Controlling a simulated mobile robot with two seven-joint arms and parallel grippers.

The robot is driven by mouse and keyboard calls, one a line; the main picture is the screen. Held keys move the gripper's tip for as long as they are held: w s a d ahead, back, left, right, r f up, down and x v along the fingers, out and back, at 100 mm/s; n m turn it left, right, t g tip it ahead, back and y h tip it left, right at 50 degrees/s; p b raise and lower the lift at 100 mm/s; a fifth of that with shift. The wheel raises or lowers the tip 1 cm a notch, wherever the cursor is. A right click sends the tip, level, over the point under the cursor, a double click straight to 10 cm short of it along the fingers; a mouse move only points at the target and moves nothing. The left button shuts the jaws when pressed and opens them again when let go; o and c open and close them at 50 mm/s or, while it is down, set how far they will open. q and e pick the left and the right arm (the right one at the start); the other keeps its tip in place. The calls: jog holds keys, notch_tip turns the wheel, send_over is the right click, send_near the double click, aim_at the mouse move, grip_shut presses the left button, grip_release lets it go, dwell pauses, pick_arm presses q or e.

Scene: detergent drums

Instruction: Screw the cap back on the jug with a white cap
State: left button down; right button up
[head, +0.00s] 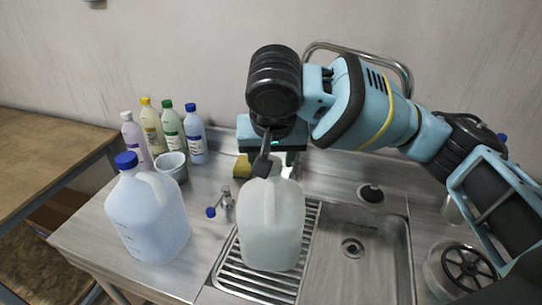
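A translucent jug (271,225) with pale liquid stands upright on the ribbed drainboard in the head view. My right gripper (275,165) comes from the right and points down over the jug's mouth. A dark finger covers the mouth area, and the white cap is hidden or cannot be made out. I cannot tell whether the fingers are closed on anything. My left gripper is not in view.
A second jug (150,222) with a blue cap stands to the left. Behind it are a grey cup (172,167) and several bottles (195,138). A small blue-handled tap (227,203) stands between the jugs. A sink basin (375,270) and a round metal vessel (440,275) are right.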

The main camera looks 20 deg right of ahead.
jog(key=n, duration=0.1)
jog(key=n+y, duration=0.1)
jog(key=n, duration=0.1)
jog(key=n+y, duration=0.1)
jog(key=n, duration=0.1)
jog(key=shift+d, duration=0.3)
jog(key=shift+n, duration=0.3)
jog(key=n+y, duration=0.1)
jog(key=n, duration=0.2)
jog(key=n+g+y, duration=0.1)
jog(key=n, duration=0.1)
jog(key=shift+w+d+n, duration=0.1)
jog(key=shift+d+n, duration=0.1)
jog(key=shift+n, duration=0.2)
jog(key=c, duration=0.8)
jog(key=shift+c, duration=0.2)
jog(key=shift+f, duration=0.15)
